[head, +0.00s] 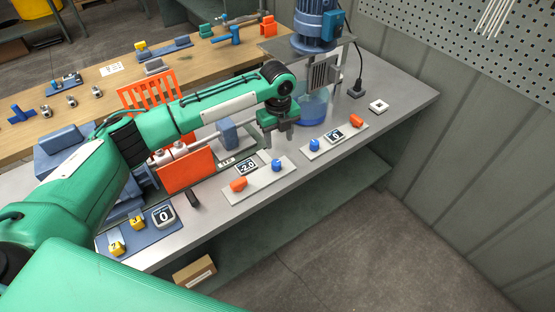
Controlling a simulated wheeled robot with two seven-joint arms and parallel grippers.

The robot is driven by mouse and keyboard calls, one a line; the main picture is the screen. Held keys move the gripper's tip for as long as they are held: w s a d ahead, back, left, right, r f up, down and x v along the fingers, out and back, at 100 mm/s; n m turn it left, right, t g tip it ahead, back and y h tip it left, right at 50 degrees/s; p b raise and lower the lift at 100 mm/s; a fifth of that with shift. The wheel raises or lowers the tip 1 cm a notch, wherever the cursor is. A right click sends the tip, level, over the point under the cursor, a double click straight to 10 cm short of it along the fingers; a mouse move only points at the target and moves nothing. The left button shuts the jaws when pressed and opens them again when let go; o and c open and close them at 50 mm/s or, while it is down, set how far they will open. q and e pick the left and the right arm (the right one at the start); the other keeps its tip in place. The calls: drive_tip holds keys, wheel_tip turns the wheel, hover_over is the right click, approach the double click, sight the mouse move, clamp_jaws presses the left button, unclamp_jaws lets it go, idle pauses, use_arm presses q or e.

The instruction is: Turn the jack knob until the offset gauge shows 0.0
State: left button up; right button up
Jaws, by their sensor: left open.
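A near pale plate (257,184) on the grey bench carries an orange knob (238,184), a blue knob (277,165) and a small display (246,167) reading -2.0. A second plate (334,143) to its right carries a blue knob (315,144), an orange knob (356,120) and a display (335,134) too small to read surely. I cannot tell which knob is the jack knob or which display is the offset gauge. My left gripper (283,147) is open and empty, pointing down above the bench, behind the near plate's blue knob and apart from it. My right gripper is out of view.
A blue motor (317,27) on a pump stands behind the gripper. An orange guard (187,170) stands left of the near plate. A blue pad (139,232) with yellow blocks and a 0 display lies at front left. The bench's right end is mostly clear.

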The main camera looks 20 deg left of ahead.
sight(276, 163)
use_arm(q)
drive_tip(key=shift+m, duration=0.3)
drive_tip(key=f+p, duration=0.1)
drive_tip(key=f, duration=0.3)
drive_tip(key=f+p, duration=0.1)
drive_tip(key=f, duration=0.3)
drive_tip(key=a+f+p, duration=0.1)
drive_tip(key=f, duration=0.3)
drive_tip(key=shift+w+p, duration=0.35)
drive_tip(key=shift+p, duration=0.05)
drive_tip(key=shift+c, duration=0.4)
drive_tip(key=c, duration=0.9)
